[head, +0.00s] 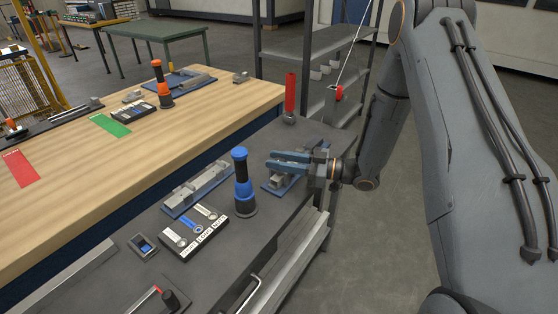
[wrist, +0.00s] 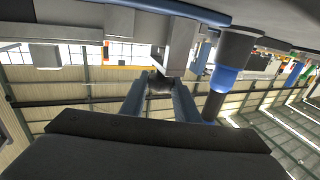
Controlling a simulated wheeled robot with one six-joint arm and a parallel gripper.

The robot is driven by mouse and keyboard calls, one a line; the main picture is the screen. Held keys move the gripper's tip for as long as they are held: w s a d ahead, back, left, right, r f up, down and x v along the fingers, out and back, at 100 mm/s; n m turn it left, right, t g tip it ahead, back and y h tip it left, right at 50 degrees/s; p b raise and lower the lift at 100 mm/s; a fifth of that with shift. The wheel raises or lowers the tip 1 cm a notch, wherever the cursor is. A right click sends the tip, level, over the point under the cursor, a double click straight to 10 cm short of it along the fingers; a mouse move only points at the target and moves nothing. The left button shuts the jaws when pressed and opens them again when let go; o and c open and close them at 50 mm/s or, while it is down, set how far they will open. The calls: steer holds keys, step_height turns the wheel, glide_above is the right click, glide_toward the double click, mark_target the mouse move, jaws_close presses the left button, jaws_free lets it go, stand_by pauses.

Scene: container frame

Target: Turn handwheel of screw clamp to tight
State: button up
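The screw clamp stands on a blue base plate (head: 277,184) near the right edge of the grey bench and is partly hidden behind my gripper. My gripper (head: 271,160) reaches in from the right with its two blue fingers pointing left over the clamp. In the wrist view my gripper (wrist: 159,80) has its two fingers spread, one on each side of a dark round part, which looks like the handwheel (wrist: 159,86). The part sits between the fingertips, below a grey block (wrist: 178,47). I cannot tell whether the fingers press on it.
A blue-handled tool (head: 241,180) stands close left of the clamp and also shows in the wrist view (wrist: 228,70). A red-handled tool (head: 290,98) stands behind. A shelf rack (head: 310,45) stands beyond.

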steer(key=shift+m+t, duration=0.3)
steer(key=shift+t, duration=0.1)
steer(key=m+t+h+p, duration=0.1)
steer(key=m+t+h, duration=0.1)
steer(key=t, duration=0.2)
steer(key=shift+s+m, duration=0.1)
steer(key=shift+m, duration=0.3)
steer(key=m+t+h, duration=0.3)
steer(key=t+h, duration=0.1)
steer(key=shift+a+m, duration=0.1)
steer(key=shift+m, duration=0.2)
steer(key=m+t+h, duration=0.1)
steer(key=m+h, duration=0.1)
steer(key=h, duration=0.1)
steer(key=m+t+h, duration=0.1)
steer(key=m+h, duration=0.1)
steer(key=h, duration=0.1)
steer(key=shift+t, duration=0.4)
steer(key=shift+m+t+h, duration=0.4)
steer(key=shift+m+h, duration=1)
steer(key=shift+h, duration=1)
steer(key=o, duration=1)
steer(key=shift+o, duration=0.2)
